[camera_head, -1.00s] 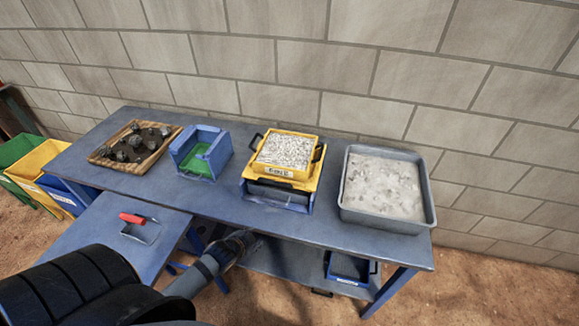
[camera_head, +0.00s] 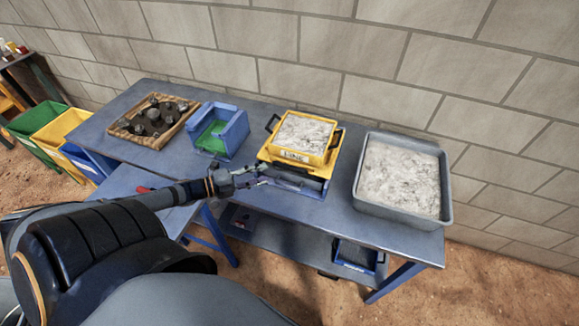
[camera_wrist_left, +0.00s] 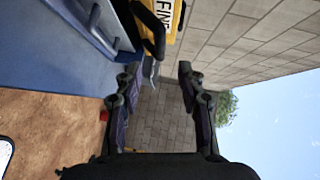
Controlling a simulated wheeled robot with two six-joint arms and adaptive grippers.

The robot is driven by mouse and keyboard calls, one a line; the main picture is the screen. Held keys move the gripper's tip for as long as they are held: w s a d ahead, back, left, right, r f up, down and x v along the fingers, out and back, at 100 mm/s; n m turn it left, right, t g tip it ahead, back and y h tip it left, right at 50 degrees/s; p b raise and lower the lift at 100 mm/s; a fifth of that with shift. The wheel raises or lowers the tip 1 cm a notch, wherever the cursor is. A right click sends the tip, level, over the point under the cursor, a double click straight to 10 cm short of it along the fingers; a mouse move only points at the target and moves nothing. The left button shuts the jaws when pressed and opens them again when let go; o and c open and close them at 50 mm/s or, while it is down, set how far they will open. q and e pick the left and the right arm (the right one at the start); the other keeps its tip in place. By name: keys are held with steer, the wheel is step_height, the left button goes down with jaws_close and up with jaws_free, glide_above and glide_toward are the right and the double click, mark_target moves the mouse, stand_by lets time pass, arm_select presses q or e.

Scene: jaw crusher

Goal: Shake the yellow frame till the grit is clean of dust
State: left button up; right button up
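The yellow frame (camera_head: 303,157) sits on a blue stand (camera_head: 296,184) on the bench, with black handles on its left and right sides. Pale, dusty-looking grit with grey patches (camera_head: 303,133) fills it. My left gripper (camera_head: 262,177) is just in front of the stand, low and left of the frame's front. In the left wrist view, the fingers of my left gripper (camera_wrist_left: 158,85) are apart with nothing between them. A black handle (camera_wrist_left: 154,28) and the yellow frame's edge marked FINE (camera_wrist_left: 174,12) show beyond the fingertips. My right gripper is out of view.
A grey tray of pale powder (camera_head: 357,205) stands to the right. A blue box with a green inside (camera_head: 233,133) and a wooden tray of dark rocks (camera_head: 124,130) stand to the left. A blue tray (camera_head: 358,257) sits on the lower shelf. A block wall closes off the back.

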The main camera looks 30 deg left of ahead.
mark_target(289, 167)
arm_select(q)
steer(key=b+x, duration=0.2)
steer(key=x, duration=0.1)
steer(key=b+x, duration=0.5)
steer(key=x, duration=0.1)
steer(key=shift+w+d+f+b, duration=0.2)
steer(key=shift+f+b, duration=0.1)
steer(key=shift+f, duration=0.05)
steer(key=shift+w+d+r+b, duration=0.15)
steer(key=shift+w+d+b, duration=0.05)
steer(key=shift+w+b, duration=0.15)
jaws_close()
